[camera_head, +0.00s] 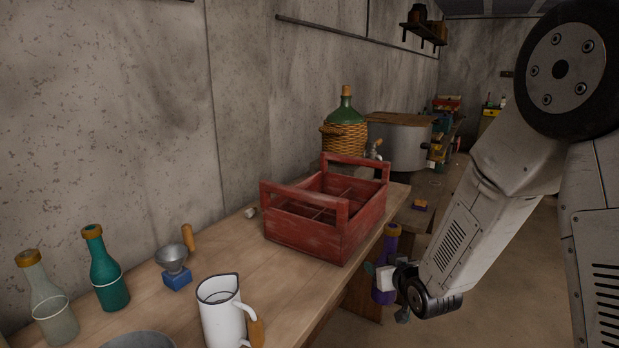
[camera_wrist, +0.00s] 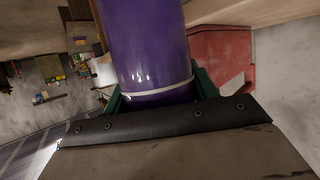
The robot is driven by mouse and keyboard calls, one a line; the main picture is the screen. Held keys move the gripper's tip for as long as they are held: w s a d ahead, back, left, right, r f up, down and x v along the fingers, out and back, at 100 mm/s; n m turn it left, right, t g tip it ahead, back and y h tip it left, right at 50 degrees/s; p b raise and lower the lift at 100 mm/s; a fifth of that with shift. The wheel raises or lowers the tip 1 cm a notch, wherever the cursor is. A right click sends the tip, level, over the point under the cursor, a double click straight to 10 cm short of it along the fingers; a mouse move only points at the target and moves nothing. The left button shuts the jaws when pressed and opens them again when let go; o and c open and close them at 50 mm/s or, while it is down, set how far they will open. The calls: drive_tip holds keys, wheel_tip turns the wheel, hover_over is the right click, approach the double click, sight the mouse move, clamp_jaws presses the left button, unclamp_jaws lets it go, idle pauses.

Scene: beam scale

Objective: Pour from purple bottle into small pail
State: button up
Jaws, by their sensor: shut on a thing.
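The purple bottle (camera_head: 382,296) is upright with a brown top, held in the air just beyond the table's right edge. My gripper (camera_head: 386,277) is shut on its body. In the wrist view the purple bottle (camera_wrist: 148,45) fills the upper middle, with a pale band near the green fingers of my gripper (camera_wrist: 160,95) on both sides. Its top lies outside that view. A round grey metal rim (camera_head: 138,340) is cut off by the bottom edge of the head view; it may be the small pail, but I cannot tell. Its inside is mostly hidden.
A red wooden crate (camera_head: 305,238) stands on the table beside the bottle. A white jug (camera_head: 222,318), a small funnel on a blue block (camera_head: 177,279), a teal bottle (camera_head: 107,275) and a grey bottle (camera_head: 52,308) stand further left. A wicker-covered demijohn (camera_head: 345,137) is behind.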

drive_tip(key=d+f+m+h, duration=0.2)
drive_tip(key=d+f+h, duration=0.1)
drive_tip(key=d+f, duration=0.4)
drive_tip(key=a+r+y, duration=0.1)
drive_tip(key=a+r, duration=0.2)
drive_tip(key=a+r+n+y, duration=0.1)
drive_tip(key=a+r, duration=0.1)
drive_tip(key=r, duration=0.1)
drive_tip(key=shift+w+a+r+n+y, duration=0.15)
drive_tip(key=shift+a+r+n+y, duration=0.15)
drive_tip(key=shift+a, duration=0.1)
drive_tip(key=s+a+r+n+g+y, duration=0.2)
drive_tip(key=s+a+r+n+y, duration=0.2)
drive_tip(key=a, duration=0.4)
drive_tip(key=s+a+r+n+g+y, duration=0.3)
drive_tip(key=s+a+r+n+y, duration=0.1)
drive_tip(key=a, duration=0.5)
drive_tip(key=s+n, duration=0.1)
drive_tip(key=s, duration=0.1)
drive_tip(key=shift+s+a+y, duration=0.2)
drive_tip(key=shift+s+y, duration=0.15)
drive_tip(key=shift+y, duration=0.05)
